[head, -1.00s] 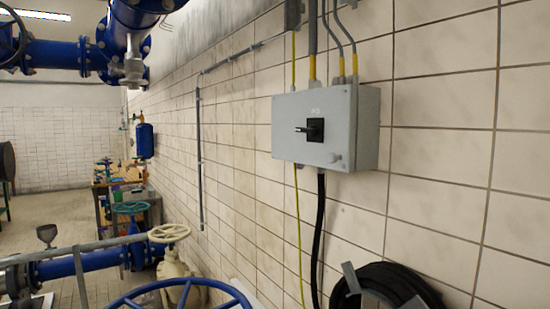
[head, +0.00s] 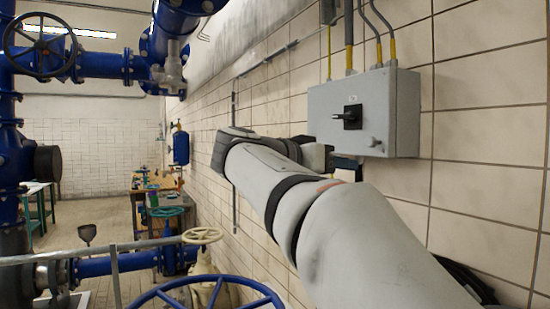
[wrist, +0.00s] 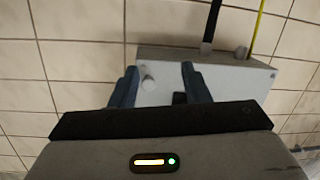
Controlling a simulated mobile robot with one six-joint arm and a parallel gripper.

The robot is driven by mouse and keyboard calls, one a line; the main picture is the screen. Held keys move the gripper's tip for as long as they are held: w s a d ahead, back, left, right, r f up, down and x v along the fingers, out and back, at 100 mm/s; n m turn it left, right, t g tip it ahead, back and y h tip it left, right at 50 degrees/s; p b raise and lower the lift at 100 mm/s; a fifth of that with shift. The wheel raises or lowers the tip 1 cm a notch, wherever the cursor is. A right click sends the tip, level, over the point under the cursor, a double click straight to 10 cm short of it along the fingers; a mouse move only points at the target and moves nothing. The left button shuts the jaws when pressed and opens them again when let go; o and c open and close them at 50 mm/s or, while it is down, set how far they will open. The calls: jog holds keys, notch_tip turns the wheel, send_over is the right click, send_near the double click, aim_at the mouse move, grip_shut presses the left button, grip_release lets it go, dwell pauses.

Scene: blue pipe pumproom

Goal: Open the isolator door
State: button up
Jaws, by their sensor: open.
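The grey isolator box (head: 408,112) hangs on the tiled wall at the right of the head view. Its door is shut, with a black rotary switch (head: 348,117) and a small grey knob (head: 374,142) low on the front. In the wrist view the box (wrist: 222,72) appears upside down, with the knob (wrist: 147,83) between my fingers, nearer the left one. The dark switch (wrist: 180,98) is partly hidden by my gripper. My gripper (wrist: 159,67) is open in front of the box's lower part. I cannot tell whether a finger touches the knob.
Conduits (head: 349,35) enter the box from above. A blue handwheel (head: 205,296) and a cream valve wheel (head: 202,236) stand low in front. Blue pipes (head: 92,66) run at the left. A coiled black hose is mostly hidden behind my arm.

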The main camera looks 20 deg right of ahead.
aim_at(368, 142)
jog(key=d+r+m, duration=0.1)
jog(key=d, duration=0.1)
jog(key=d+r+m+g+h+p, duration=0.1)
jog(key=d+r, duration=0.1)
jog(key=d, duration=0.1)
jog(key=d+r+m+h+p, duration=0.1)
jog(key=d, duration=0.2)
jog(key=shift+r, duration=0.3)
jog(key=shift+c, duration=0.3)
grip_shut()
